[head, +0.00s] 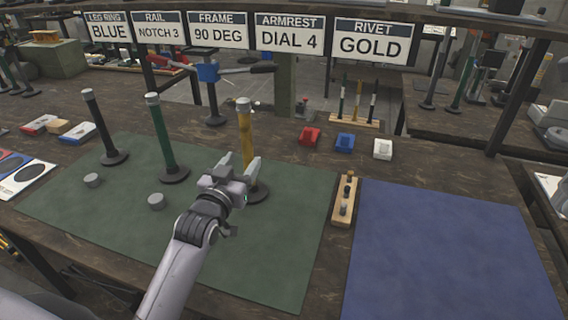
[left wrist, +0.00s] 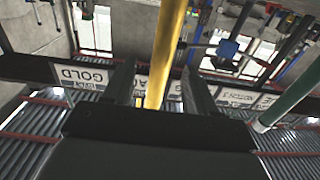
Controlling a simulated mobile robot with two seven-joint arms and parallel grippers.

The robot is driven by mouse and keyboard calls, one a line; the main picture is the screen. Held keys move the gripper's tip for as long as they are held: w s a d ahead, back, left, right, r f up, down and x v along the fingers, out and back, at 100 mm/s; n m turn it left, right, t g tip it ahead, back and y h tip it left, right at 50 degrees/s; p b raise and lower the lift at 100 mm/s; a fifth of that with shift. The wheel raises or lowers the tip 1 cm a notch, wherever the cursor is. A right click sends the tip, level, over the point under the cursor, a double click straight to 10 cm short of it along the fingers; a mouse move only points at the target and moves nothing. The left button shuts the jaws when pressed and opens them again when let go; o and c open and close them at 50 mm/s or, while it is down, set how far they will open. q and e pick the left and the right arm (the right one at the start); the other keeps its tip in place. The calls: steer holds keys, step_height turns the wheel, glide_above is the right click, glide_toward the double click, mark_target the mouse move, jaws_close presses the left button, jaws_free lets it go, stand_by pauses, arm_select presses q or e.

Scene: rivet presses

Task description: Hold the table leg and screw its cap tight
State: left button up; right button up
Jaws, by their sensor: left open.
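A yellow table leg (head: 245,130) stands upright on a dark round base on the green mat (head: 260,265). A grey cap (head: 244,103) sits on its top; how tight it is cannot be told. My left gripper (head: 238,162) is open low at the leg, one finger to each side of it in the picture. In the left wrist view the yellow leg (left wrist: 166,55) also shows between the two spread fingers (left wrist: 158,85); contact is not visible. A green leg (head: 162,140) and a black leg (head: 101,125), both grey-topped, stand to the left. My right gripper is not in view.
Two loose grey round pieces (head: 156,201) (head: 92,180) lie on the green mat. A wooden block with pegs (head: 344,202) stands right of it, beside a clear blue mat (head: 450,260). Red, blue and white blocks (head: 345,142) sit behind. Signs (head: 290,34) hang above.

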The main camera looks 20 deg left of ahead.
mark_target(245, 155)
arm_select(q)
steer(key=shift+w+a+r, duration=0.1)
steer(key=shift+w+a, duration=0.05)
steer(key=shift+w, duration=1.05)
steer(key=shift+w+a+r, duration=0.1)
steer(key=shift+w, duration=1.05)
jaws_close()
